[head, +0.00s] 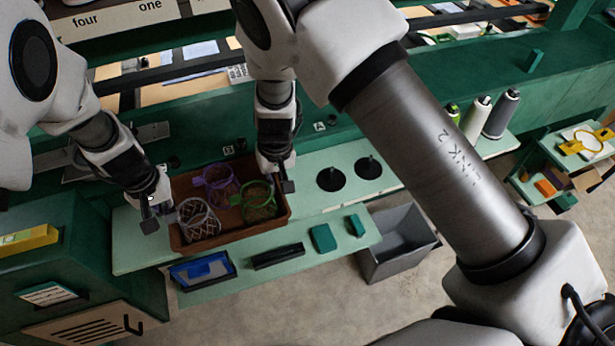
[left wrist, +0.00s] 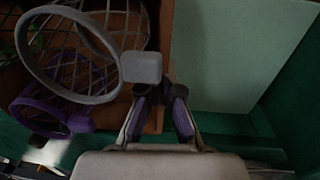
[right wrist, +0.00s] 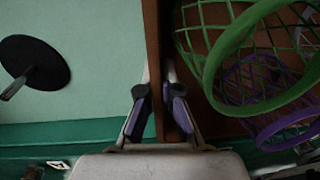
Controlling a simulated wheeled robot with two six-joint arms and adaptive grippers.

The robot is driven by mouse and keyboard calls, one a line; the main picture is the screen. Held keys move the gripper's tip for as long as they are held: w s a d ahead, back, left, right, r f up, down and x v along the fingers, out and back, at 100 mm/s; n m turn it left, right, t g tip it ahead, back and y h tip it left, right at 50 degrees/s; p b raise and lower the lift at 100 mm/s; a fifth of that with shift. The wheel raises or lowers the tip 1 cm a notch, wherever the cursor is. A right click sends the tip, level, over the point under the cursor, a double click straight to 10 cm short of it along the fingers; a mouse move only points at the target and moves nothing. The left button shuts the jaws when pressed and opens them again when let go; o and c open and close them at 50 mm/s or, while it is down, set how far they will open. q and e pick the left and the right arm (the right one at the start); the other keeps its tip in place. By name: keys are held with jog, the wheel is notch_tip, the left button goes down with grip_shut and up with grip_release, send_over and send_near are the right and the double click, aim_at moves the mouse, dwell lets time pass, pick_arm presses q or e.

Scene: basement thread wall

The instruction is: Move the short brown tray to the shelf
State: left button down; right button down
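The short brown tray (head: 238,234) is over the pale green bench and holds a white, a purple and a green wire basket. My left gripper (head: 153,212) is at its left end, and the left wrist view shows the end wall (left wrist: 166,60) running between the close-set fingers (left wrist: 162,95). My right gripper (head: 276,180) is at its right end, with the opposite wall (right wrist: 152,50) between the fingers (right wrist: 158,95). Both look shut on the walls. I cannot tell whether the tray rests on the bench or hangs slightly above it.
The pale green bench (head: 135,250) has two black discs (head: 332,179) right of the tray. A blue bin (head: 202,270), a black item (head: 278,256) and green blocks (head: 322,237) lie in front. A grey bin (head: 405,243) stands at right. A green ledge runs behind.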

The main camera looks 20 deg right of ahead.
pick_arm(q)
jog(key=c, duration=1.3)
grip_release()
jog(key=shift+w+p, duration=0.1)
jog(key=shift+p, duration=0.25)
pick_arm(e)
jog(key=c, duration=1.3)
grip_release()
jog(key=shift+w+f, duration=0.1)
pick_arm(q)
jog(key=r, duration=0.8)
jog(key=shift+a, duration=0.25)
pick_arm(e)
jog(key=r, duration=0.8)
jog(key=shift+d+r, duration=0.15)
jog(key=shift+d, duration=0.15)
